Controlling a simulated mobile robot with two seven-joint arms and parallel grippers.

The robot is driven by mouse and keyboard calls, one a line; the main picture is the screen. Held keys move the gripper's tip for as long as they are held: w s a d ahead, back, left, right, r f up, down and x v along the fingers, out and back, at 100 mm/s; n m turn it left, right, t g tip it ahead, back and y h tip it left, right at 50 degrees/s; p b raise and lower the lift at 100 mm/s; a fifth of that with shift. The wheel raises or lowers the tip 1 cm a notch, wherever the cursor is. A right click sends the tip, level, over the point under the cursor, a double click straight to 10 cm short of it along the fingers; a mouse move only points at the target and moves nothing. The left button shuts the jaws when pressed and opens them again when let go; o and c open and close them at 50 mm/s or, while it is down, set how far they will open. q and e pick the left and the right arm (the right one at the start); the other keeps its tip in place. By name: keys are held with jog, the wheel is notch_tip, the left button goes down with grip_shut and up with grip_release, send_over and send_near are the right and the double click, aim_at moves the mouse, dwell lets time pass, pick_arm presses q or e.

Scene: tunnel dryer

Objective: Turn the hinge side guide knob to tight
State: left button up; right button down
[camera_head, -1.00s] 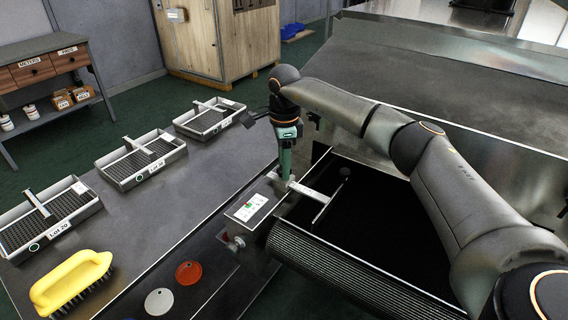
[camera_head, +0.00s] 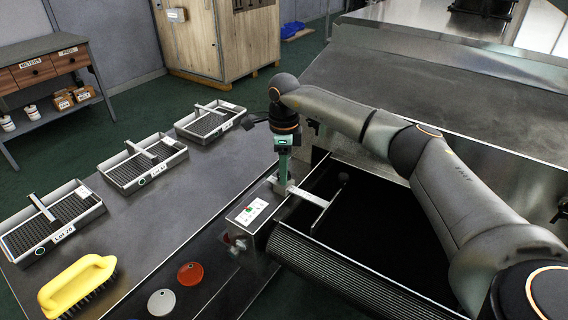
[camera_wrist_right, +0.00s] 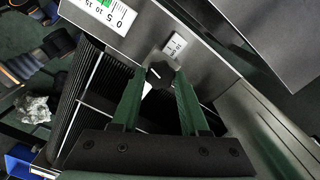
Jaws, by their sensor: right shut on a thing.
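My right gripper (camera_head: 284,180) points down at a metal bracket (camera_head: 308,196) on the near left corner of the dryer's belt opening. In the right wrist view its green fingers (camera_wrist_right: 158,84) are shut on a black knob (camera_wrist_right: 160,72) with a pale mark on top. In the head view the fingers hide this knob. My left gripper is in neither view.
The dryer's hood (camera_head: 430,85) rises behind my right arm.

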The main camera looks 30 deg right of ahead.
jog(key=shift+r+m+p, duration=0.25)
jog(key=shift+m+p, duration=0.4)
jog(key=shift+m, duration=0.35)
jog(key=m+p, duration=0.1)
jog(key=m, duration=0.1)
jog(key=shift+m+p, duration=0.3)
jog(key=shift+p, duration=0.05)
jog(key=m+p, duration=0.1)
jog(key=m, duration=0.1)
jog(key=shift+m+p, duration=0.3)
jog(key=shift+m, duration=0.1)
jog(key=shift+m+p, duration=0.55)
jog(key=shift+m, duration=0.35)
jog(key=m+p, duration=0.1)
jog(key=m, duration=0.1)
jog(key=shift+m, duration=0.3)
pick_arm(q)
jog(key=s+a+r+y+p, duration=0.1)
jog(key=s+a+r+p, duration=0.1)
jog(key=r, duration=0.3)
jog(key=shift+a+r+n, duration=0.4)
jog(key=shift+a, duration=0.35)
pick_arm(e)
jog(key=shift+f+m, duration=0.15)
jog(key=shift+m, duration=1.45)
jog(key=shift+c, duration=2.2)
grip_release()
